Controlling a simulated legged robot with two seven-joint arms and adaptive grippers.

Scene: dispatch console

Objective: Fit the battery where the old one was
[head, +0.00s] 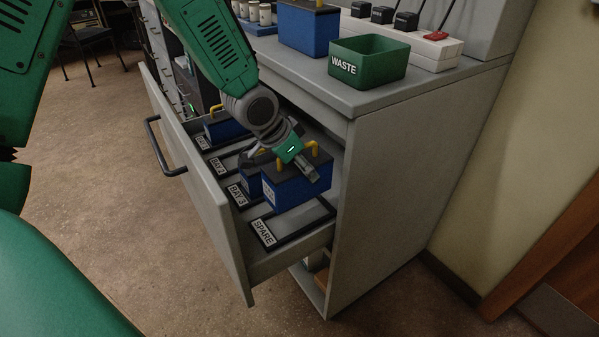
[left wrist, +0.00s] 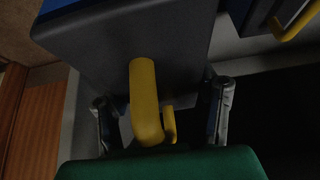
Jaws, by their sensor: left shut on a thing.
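The blue battery (head: 287,190) has a dark top and a yellow handle (left wrist: 144,95). My left gripper (head: 288,153) is shut on this handle, with a finger on either side of it in the left wrist view. The battery is upright, at or just above the bay labelled SPARE (head: 265,232) in the open drawer; I cannot tell whether its base touches. A second battery (head: 253,178) is partly hidden behind it at BAY 3 (head: 237,195). Another battery (head: 222,130) stands at the drawer's far end. BAY 2 (head: 219,167) looks empty. My right gripper is not in view.
The drawer front (head: 185,165) and cabinet side (head: 395,190) flank the bays. On the counter stand another blue battery (head: 308,32), a green WASTE bin (head: 368,62), and a white charger strip (head: 430,48) behind it.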

